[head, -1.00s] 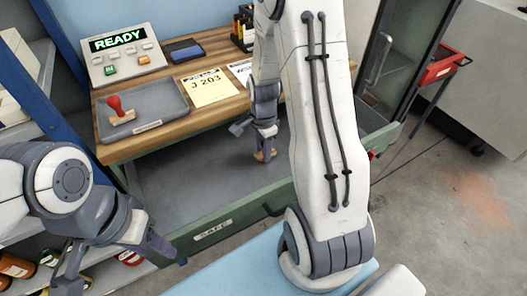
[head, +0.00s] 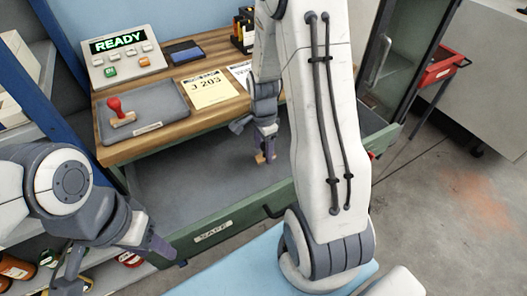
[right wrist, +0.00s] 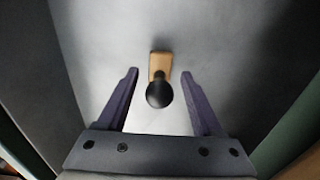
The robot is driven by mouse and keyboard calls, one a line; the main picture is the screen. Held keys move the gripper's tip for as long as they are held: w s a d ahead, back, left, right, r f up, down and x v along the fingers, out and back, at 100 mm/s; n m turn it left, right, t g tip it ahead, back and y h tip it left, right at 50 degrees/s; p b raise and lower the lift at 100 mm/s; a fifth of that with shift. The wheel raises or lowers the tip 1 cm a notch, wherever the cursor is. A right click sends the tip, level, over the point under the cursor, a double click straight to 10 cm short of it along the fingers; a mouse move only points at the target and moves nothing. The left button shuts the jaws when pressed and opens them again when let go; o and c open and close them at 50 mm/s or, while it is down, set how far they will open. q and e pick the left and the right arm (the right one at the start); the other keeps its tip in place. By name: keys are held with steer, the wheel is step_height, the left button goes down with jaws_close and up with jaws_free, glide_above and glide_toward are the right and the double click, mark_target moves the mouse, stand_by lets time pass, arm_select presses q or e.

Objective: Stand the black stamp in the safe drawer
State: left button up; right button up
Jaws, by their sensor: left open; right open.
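The black stamp, with a wooden base and a round black knob (right wrist: 159,93), stands upright on the floor of the open safe drawer. In the head view its wooden base (head: 262,158) shows below my right gripper (head: 258,143), which hides most of the rest. In the right wrist view my right gripper (right wrist: 158,95) is open, its two purple fingers on either side of the knob with gaps on both sides. The safe drawer (head: 213,231) is pulled out, with its SAFE label on the green front. My left gripper (head: 115,255) is open and empty left of the drawer front.
A red-handled stamp (head: 119,112) sits in a grey tray (head: 168,107) on the wooden bench top, beside a J 203 card (head: 210,90), a dark ink pad (head: 187,52) and a READY panel (head: 125,60). The drawer floor left of the black stamp is clear.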

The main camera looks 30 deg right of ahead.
mark_target(263, 144)
step_height(263, 144, up, 10)
steer(key=shift+r+p, duration=0.15)
steer(key=shift+p, duration=0.55)
steer(key=s+a+r+n, duration=0.2)
steer(key=s+a+n, duration=0.1)
steer(key=a+n, duration=0.4)
steer(key=s+a+r+n, duration=0.2)
steer(key=a+n, duration=0.3)
steer(key=a, duration=0.4)
steer(key=s+a+r+n, duration=0.1)
steer(key=s+a+n, duration=0.3)
steer(key=s+n, duration=0.2)
steer(key=s+a+r+n+y, duration=0.1)
steer(key=s+a+n, duration=0.3)
steer(key=s+n, duration=0.3)
steer(key=shift+s+n, duration=0.3)
steer(key=shift+n, duration=0.2)
steer(key=shift+r, duration=0.15)
step_height(263, 144, up, 9)
steer(key=p, duration=0.8)
steer(key=shift+f+p, duration=0.2)
steer(key=shift+p, duration=0.15)
